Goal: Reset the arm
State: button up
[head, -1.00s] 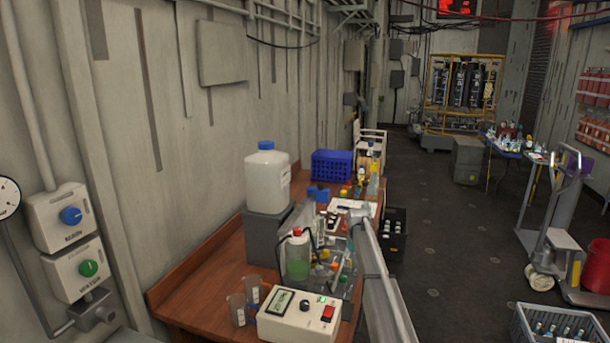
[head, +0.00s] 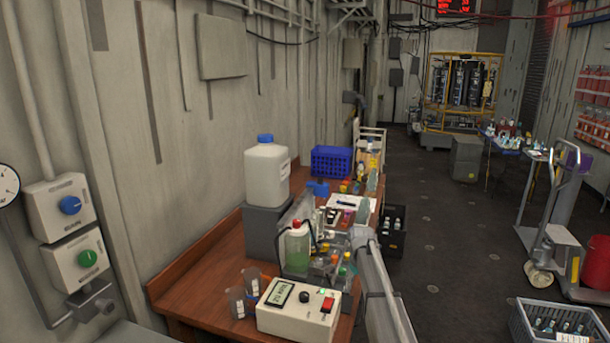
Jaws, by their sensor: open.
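My arm (head: 382,290) rises from the bottom edge of the head view, along the right side of the wooden bench (head: 205,265). Its visible part ends in a rounded grey joint (head: 362,236) beside the bottles. I cannot make out my gripper; the part of the arm beyond this joint is not clearly visible. Nothing held can be seen.
On the bench are a white control box (head: 298,312), clear beakers (head: 238,302), a green-liquid bottle (head: 297,248), a white jug (head: 267,172) on a grey block and a blue crate (head: 332,161). A grey crate (head: 520,325) and pallet jack (head: 545,235) stand right. The middle floor is clear.

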jog(key=s+f+m+b, duration=0.2)
jog(key=s+f+b, duration=0.1)
jog(key=s, duration=1.3)
jog(key=s+f+m+b, duration=0.2)
jog(key=s+f+b, duration=0.1)
jog(key=s, duration=1.3)
jog(key=shift+s+a+f, duration=0.3)
jog(key=shift+s+a, duration=0.1)
jog(key=shift+a, duration=0.05)
